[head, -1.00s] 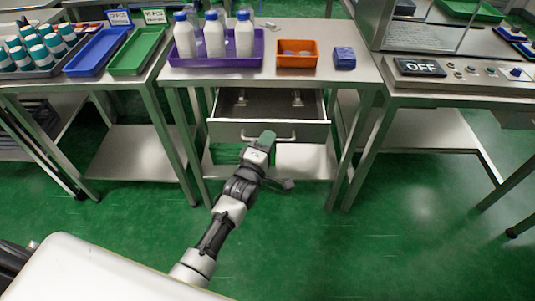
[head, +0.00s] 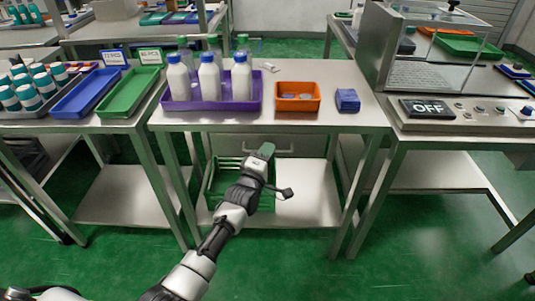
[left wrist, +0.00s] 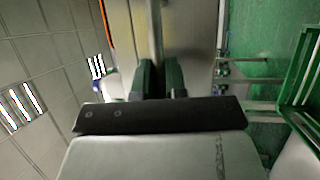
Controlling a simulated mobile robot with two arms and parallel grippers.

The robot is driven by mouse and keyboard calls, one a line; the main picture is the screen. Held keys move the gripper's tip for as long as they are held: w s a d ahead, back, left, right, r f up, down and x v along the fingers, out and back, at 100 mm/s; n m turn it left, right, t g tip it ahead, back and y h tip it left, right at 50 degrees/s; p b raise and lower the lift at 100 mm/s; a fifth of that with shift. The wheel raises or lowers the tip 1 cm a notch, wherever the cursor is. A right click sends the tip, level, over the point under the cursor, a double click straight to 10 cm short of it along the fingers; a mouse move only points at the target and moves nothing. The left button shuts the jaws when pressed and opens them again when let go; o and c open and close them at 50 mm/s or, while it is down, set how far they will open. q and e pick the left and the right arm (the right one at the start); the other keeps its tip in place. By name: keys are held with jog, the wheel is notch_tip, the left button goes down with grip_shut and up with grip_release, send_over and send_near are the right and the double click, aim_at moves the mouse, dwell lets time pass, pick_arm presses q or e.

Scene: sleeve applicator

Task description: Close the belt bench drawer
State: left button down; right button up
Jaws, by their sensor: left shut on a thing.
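The belt bench drawer (head: 228,143) is under the worktop of the middle steel bench. Its front sits back beneath the worktop edge and its inside does not show. I cannot tell whether a small gap is left. The bar handle (head: 285,151) runs across the drawer front. My left gripper (head: 266,150) is at the handle, and its fingers partly hide it. In the left wrist view my left gripper (left wrist: 159,78) has its two dark fingers shut on the handle bar (left wrist: 156,35), in front of the drawer front (left wrist: 190,35). My right gripper is not in view.
On the bench worktop (head: 300,122) stand a purple tray (head: 212,105) with white bottles, an orange bin (head: 297,103) and a blue pack (head: 347,100). A green crate (head: 222,180) stands on the lower shelf. The bench legs flank my arm.

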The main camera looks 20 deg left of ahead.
pick_arm(q)
jog(key=shift+w+a+r, duration=0.1)
jog(key=shift+r, duration=0.1)
jog(key=c, duration=1.6)
grip_release()
jog(key=o, duration=0.4)
jog(key=shift+f, duration=0.1)
jog(key=shift+w+f, duration=0.1)
jog(key=v, duration=1)
jog(key=shift+s+f+p, duration=0.1)
jog(key=shift+s+p, duration=0.25)
jog(key=shift+s, duration=0.05)
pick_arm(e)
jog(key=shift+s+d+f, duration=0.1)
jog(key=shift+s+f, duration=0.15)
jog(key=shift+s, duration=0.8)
